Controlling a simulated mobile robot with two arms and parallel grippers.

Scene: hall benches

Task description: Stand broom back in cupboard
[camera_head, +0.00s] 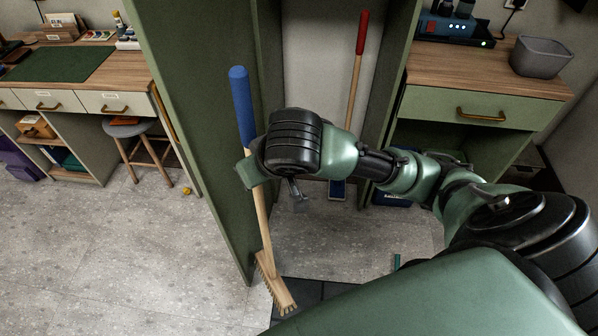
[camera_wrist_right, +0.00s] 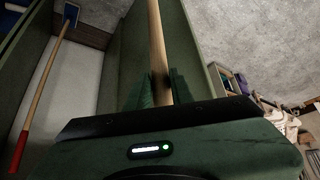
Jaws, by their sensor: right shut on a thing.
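The broom has a blue grip (camera_head: 240,100), a pale wooden handle and a bristled wooden head (camera_head: 275,287). It is nearly upright, slightly tilted, in front of the cupboard's left green side panel (camera_head: 215,110). My right gripper (camera_head: 253,173) is shut around the handle just below the blue grip. In the right wrist view the handle (camera_wrist_right: 157,45) runs between the green fingers (camera_wrist_right: 158,88). The cupboard stands open, with a pale back wall (camera_head: 315,60). The broom head is low, near dark floor tiles; I cannot tell whether it touches. My left gripper is out of view.
A red-handled tool (camera_head: 361,35) with a blue head stands inside the cupboard, towards the right. A drawer unit (camera_head: 480,105) with a grey bin (camera_head: 540,57) is at right. A stool (camera_head: 130,128) and bench (camera_head: 80,85) are at left. Left floor is mostly clear.

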